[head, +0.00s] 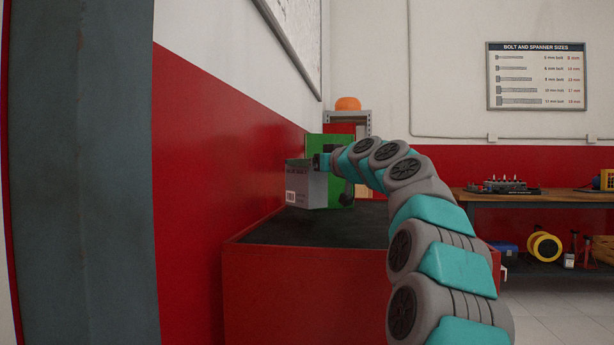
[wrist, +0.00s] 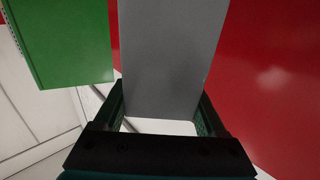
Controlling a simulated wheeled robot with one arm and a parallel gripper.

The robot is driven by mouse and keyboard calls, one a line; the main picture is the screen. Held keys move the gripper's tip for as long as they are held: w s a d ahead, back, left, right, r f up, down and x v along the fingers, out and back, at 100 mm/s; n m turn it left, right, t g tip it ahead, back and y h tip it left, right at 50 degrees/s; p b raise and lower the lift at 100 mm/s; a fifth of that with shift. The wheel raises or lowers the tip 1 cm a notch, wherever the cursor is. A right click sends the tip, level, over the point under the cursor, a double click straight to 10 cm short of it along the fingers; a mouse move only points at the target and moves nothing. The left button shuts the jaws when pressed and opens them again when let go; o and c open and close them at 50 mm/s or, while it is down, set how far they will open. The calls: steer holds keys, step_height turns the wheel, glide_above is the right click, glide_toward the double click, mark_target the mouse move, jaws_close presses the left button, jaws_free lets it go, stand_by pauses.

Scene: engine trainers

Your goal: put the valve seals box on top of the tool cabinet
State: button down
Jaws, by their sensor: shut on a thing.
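A grey box (head: 306,190) with a small white label and blurred lettering, which I take to be the valve seals box, is in my gripper. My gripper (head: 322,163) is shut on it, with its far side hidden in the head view. In the wrist view the grey box (wrist: 170,60) stands between the two fingers of my gripper (wrist: 160,108). The red tool cabinet (head: 300,290) has a dark top (head: 330,230). The box shows over the far left part of that top; I cannot tell whether it touches it.
A green panel or case (head: 333,146) is close behind the box; it also shows in the wrist view (wrist: 65,40). The red-and-white wall (head: 205,140) runs close on the left. A workbench (head: 530,197) stands at the right. The near part of the cabinet top is clear.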

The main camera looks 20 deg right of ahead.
mark_target(309, 177)
steer(key=shift+f, duration=1.75)
steer(key=shift+f+b, duration=0.2)
steer(key=shift+b, duration=0.25)
jaws_free()
steer(key=shift+r, duration=0.1)
steer(key=shift+r+p, duration=0.2)
steer(key=shift+p, duration=0.2)
steer(key=shift+s+f, duration=0.1)
steer(key=shift+s, duration=0.2)
steer(key=s+d+b, duration=0.2)
steer(key=s, duration=0.9)
steer(key=shift+d, duration=0.2)
